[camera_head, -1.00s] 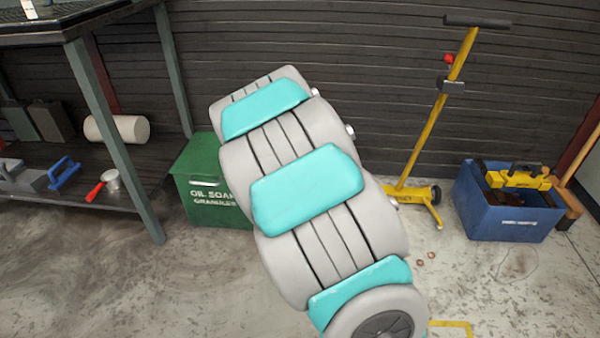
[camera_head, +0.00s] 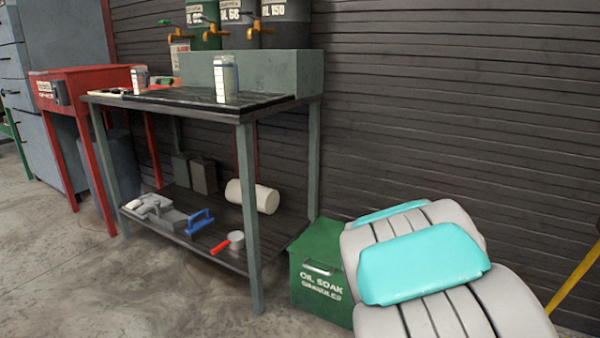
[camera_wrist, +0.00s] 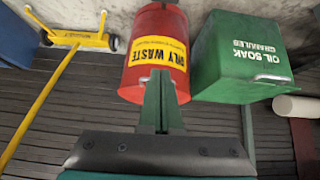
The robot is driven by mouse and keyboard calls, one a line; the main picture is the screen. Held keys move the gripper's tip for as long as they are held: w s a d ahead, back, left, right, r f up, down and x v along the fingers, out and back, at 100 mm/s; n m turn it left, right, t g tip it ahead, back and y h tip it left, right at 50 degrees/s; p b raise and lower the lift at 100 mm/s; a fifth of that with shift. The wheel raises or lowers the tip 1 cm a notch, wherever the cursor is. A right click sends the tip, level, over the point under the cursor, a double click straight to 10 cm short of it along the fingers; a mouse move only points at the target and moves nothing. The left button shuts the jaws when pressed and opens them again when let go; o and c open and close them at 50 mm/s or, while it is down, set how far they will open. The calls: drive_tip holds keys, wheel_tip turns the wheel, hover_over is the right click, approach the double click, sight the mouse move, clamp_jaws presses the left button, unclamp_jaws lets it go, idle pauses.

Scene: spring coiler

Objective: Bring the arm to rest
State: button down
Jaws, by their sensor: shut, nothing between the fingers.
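My gripper (camera_wrist: 160,88) shows in the wrist view, at the lower middle. Its two dark green fingers are shut together with nothing between them. They overlap the red oily waste bin (camera_wrist: 152,28), which lies beyond them; whether they touch it I cannot tell. In the head view my grey and teal arm fills the lower right corner, and its gripper end is out of that picture.
The green oil soak box (camera_head: 322,276) stands on the floor beside my arm; it also shows in the wrist view (camera_wrist: 235,62). A workbench (camera_head: 245,113) with oil containers stands left.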

drive_tip(key=s+a+r+n+g+y+p, duration=0.1)
drive_tip(key=s+a+r, duration=0.4)
drive_tip(key=s, duration=0.6)
drive_tip(key=s+a+r+n+g+y+p, duration=0.2)
drive_tip(key=s+a+r+n+g+p, duration=0.1)
drive_tip(key=s+r, duration=0.5)
drive_tip(key=s+a+r+n+g+y+p, duration=0.1)
drive_tip(key=s+a+r+g+p, duration=0.3)
drive_tip(key=s, duration=0.9)
wheel_tip(320, 180, up, 3)
drive_tip(key=a+n+p, duration=0.1)
drive_tip(key=a, duration=0.1)
drive_tip(key=shift+s+a+f+n, duration=0.15)
drive_tip(key=shift+s+a+n, duration=0.15)
drive_tip(key=shift+a, duration=0.1)
